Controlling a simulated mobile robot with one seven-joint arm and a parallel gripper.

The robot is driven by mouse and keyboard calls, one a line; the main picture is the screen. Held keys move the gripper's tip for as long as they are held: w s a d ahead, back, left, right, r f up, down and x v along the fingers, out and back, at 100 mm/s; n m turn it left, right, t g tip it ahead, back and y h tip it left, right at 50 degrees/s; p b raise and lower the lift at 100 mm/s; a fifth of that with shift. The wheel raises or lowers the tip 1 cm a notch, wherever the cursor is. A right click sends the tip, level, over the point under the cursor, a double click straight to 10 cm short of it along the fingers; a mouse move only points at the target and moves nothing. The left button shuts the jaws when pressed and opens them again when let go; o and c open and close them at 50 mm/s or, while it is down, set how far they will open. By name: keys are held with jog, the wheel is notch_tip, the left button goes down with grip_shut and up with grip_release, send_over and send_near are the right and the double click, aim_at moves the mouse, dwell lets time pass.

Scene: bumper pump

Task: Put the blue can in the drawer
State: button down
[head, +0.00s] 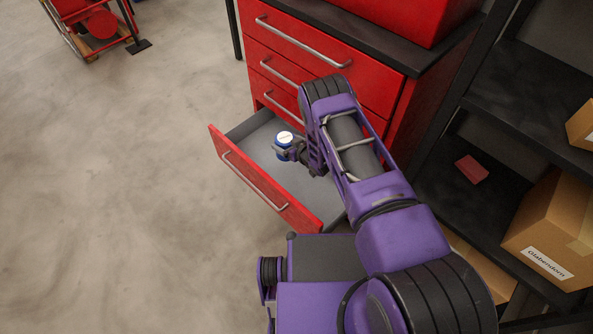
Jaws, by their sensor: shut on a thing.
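The blue can (284,149) has a white top and is held by my gripper (285,150), which is shut on it. The can appears upright and lies over the inside of the open bottom drawer (257,192) of the red cabinet. I cannot tell whether the can touches the drawer floor. The drawer has a red front with a silver handle and a grey interior. My arm hides the right part of the drawer and some of the cabinet front.
The red cabinet (370,82) has more drawers above, which are shut. Black shelves (497,122) at the right hold cardboard boxes (553,226) and a small red item (471,169). Open concrete floor lies to the left. A red object on a pallet (98,24) stands at the far left.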

jog(key=s+d+f, duration=0.2)
jog(key=d+f, duration=0.2)
jog(key=f, duration=0.2)
jog(key=b, duration=0.2)
send_over(298, 184)
notch_tip(298, 184, down, 6)
jog(key=shift+f+b, duration=0.8)
jog(key=shift+f, duration=1.6)
jog(key=shift+f, duration=0.1)
grip_release()
jog(key=shift+f, duration=0.1)
